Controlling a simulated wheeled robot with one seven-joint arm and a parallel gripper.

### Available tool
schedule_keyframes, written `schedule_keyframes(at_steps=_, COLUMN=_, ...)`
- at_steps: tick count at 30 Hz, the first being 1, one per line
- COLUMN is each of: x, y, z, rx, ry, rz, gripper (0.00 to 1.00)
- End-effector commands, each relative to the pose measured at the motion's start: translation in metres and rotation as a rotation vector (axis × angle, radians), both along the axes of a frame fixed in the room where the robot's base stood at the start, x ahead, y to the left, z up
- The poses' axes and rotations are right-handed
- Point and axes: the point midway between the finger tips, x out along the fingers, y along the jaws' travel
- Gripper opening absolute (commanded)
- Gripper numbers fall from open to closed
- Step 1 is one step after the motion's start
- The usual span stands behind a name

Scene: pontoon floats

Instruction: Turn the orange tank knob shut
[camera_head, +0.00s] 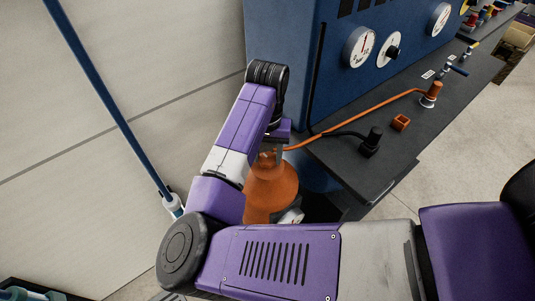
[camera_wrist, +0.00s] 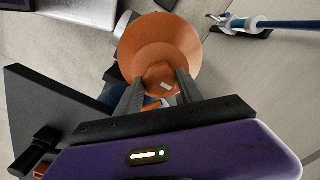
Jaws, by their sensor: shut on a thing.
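The orange tank (camera_head: 272,191) stands on the floor beside the dark bench, partly hidden by my arm. In the wrist view its round sloping top (camera_wrist: 160,42) fills the upper middle. The orange knob (camera_wrist: 160,76) sits on top of it and bears a small pale mark. My gripper (camera_head: 272,149) comes down from above onto the tank's top. In the wrist view the two dark fingers (camera_wrist: 160,82) lie on either side of the knob, shut on it. The head view shows little of the knob, as my wrist and fingers cover it.
An orange hose (camera_head: 360,108) runs from the tank area across the dark bench (camera_head: 455,100). A black fitting (camera_head: 371,141) and a small orange block (camera_head: 401,122) are on the bench. The blue cabinet (camera_head: 290,50) rises close behind my wrist. A blue pole (camera_head: 110,100) leans at left.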

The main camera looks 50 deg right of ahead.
Motion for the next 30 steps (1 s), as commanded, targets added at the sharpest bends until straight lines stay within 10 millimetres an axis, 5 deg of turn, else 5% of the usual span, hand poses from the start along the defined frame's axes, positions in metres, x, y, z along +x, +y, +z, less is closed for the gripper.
schedule_keyframes(at_steps=4, x=0.000, y=0.000, z=0.000, rx=0.000, ry=-0.001, rz=-0.001, gripper=0.04)
schedule_keyframes(at_steps=5, x=0.000, y=0.000, z=0.001, rx=0.000, ry=-0.001, rz=-0.001, gripper=0.49)
schedule_keyframes(at_steps=8, x=0.000, y=0.000, z=0.000, rx=0.000, ry=-0.001, rz=-0.001, gripper=0.66)
schedule_keyframes(at_steps=20, x=0.000, y=-0.001, z=0.007, rx=-0.001, ry=-0.002, rz=0.000, gripper=0.66)
schedule_keyframes(at_steps=30, x=0.000, y=-0.001, z=0.059, rx=-0.001, ry=-0.002, rz=-0.001, gripper=0.66)
